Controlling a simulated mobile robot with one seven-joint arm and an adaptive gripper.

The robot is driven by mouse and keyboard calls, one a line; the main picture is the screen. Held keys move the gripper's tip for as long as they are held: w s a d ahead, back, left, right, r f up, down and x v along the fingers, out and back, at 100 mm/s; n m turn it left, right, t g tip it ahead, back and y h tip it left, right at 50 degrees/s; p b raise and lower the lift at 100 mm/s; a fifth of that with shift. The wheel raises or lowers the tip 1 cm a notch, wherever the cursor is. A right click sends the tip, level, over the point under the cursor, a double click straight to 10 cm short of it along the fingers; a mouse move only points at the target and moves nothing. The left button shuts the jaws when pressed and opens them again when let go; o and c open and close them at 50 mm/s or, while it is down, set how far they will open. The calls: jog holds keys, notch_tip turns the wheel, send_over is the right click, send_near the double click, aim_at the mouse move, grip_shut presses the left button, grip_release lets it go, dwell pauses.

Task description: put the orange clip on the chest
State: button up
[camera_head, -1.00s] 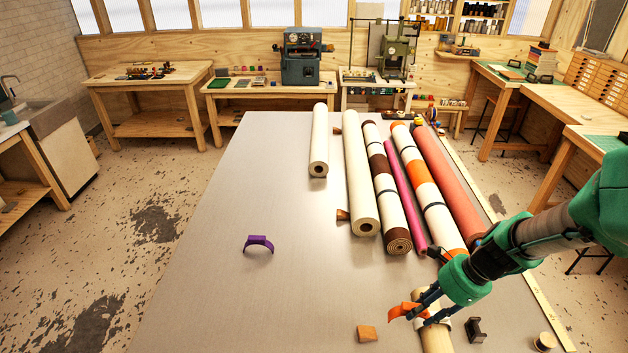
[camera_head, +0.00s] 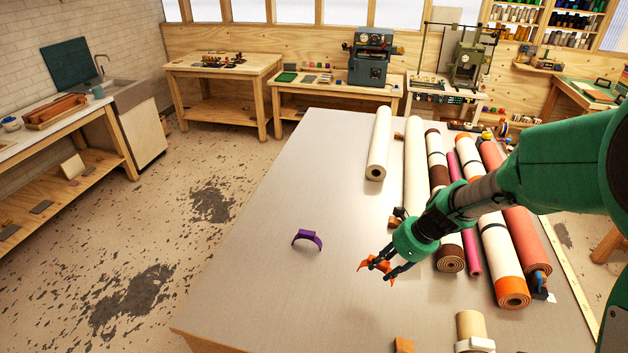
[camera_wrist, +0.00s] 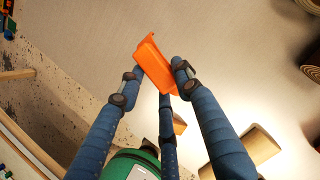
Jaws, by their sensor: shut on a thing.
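My gripper (camera_head: 377,267) is shut on the orange clip (camera_head: 384,266) and holds it above the grey table, left of the rolls' near ends. In the wrist view, the orange clip (camera_wrist: 150,58) is a curved strip between the fingers of my gripper (camera_wrist: 158,69). The clip looks clear of the table and of the rolls. I cannot make out a chest in either current view.
The large table (camera_head: 290,285) has bare room around a purple clip (camera_head: 307,238). Several rolls, among them a white one (camera_head: 379,145) and a red one (camera_head: 515,205), lie at the right. A short cream roll (camera_head: 471,328) lies near the front. Open floor (camera_head: 175,235) is at the left.

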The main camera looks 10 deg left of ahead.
jog(key=w+a+f+m, duration=0.1)
jog(key=a, duration=3.2)
jog(key=x, duration=0.2)
jog(key=d+x, duration=0.1)
jog(key=x, duration=0.2)
jog(key=shift+s+f, duration=0.1)
jog(key=shift+f, duration=0.1)
jog(key=shift+a, duration=0.1)
jog(key=w+a+f, duration=0.1)
jog(key=w+a, duration=0.9)
jog(key=w, duration=0.2)
jog(key=shift+w+f, duration=0.25)
jog(key=shift+d+f, duration=0.1)
jog(key=shift+f, duration=1.6)
